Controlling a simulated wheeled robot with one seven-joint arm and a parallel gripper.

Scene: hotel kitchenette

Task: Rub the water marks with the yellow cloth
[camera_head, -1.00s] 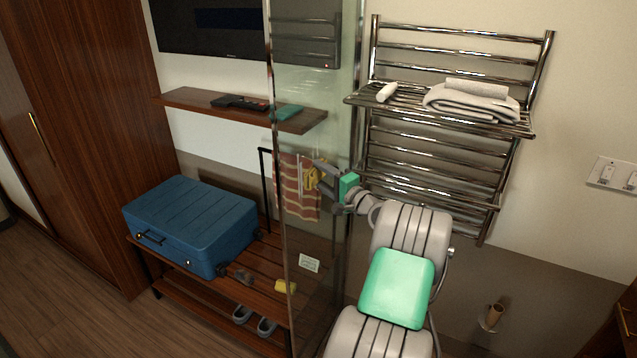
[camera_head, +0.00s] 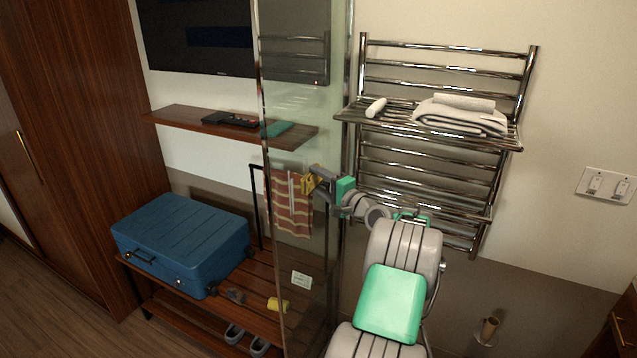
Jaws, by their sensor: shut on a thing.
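A yellow cloth (camera_head: 309,183) is in the jaws of my gripper (camera_head: 313,181), which is shut on it. The cloth is bunched and small in view, at the tall clear glass panel (camera_head: 305,262). I cannot tell whether it touches the glass. Faint pale vertical streaks (camera_head: 291,186), perhaps the water marks, show on the panel just left of the cloth. A red striped towel behind the glass makes them hard to tell apart. My gripper comes in from the right, and its fingertips are partly hidden by the cloth.
The striped towel (camera_head: 290,217) hangs behind the glass. A blue suitcase (camera_head: 180,240), a small card (camera_head: 301,280) and another yellow item (camera_head: 278,304) are on the wooden bench. A chrome towel rack (camera_head: 430,130) stands close to the right of my arm. A wall shelf (camera_head: 185,118) is at left.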

